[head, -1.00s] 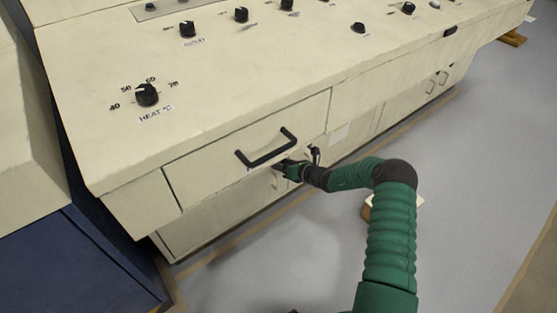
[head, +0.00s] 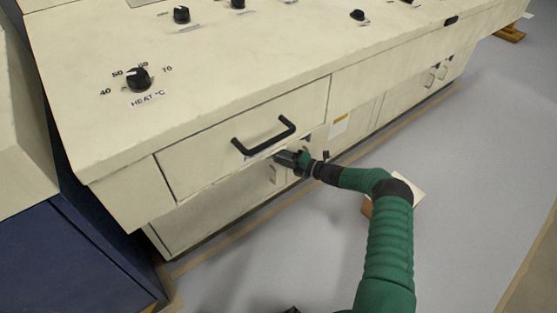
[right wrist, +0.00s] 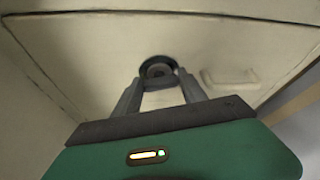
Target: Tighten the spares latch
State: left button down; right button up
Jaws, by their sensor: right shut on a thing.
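The latch shows in the right wrist view as a round dark knob (right wrist: 157,70) on the cream cabinet front. My right gripper (right wrist: 158,82) is shut on this knob, with one finger on each side. In the head view my right gripper (head: 287,158) reaches the cabinet front just below the drawer's black bar handle (head: 264,136). The gripper hides the knob there. The drawer (head: 200,160) looks closed.
The cream console (head: 190,80) has a heat dial (head: 138,80) and more knobs on its sloping top. A pale recessed pull (right wrist: 230,77) sits right of the knob. A blue cabinet (head: 75,265) stands at left.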

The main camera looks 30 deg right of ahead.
jog(key=shift+d+f+m+t+b, duration=0.2)
jog(key=shift+m+b, duration=0.15)
jog(key=shift+m, duration=0.2)
jog(key=shift+d+f+m+t+b, duration=0.1)
jog(key=shift+m+t+b, duration=0.15)
jog(key=shift+m, duration=0.3)
jog(key=o, duration=1.4)
jog(key=shift+y, duration=0.3)
jog(key=shift+c, duration=0.2)
jog(key=shift+a, duration=0.1)
jog(key=p+v, duration=0.6)
jog(key=v, duration=1.1)
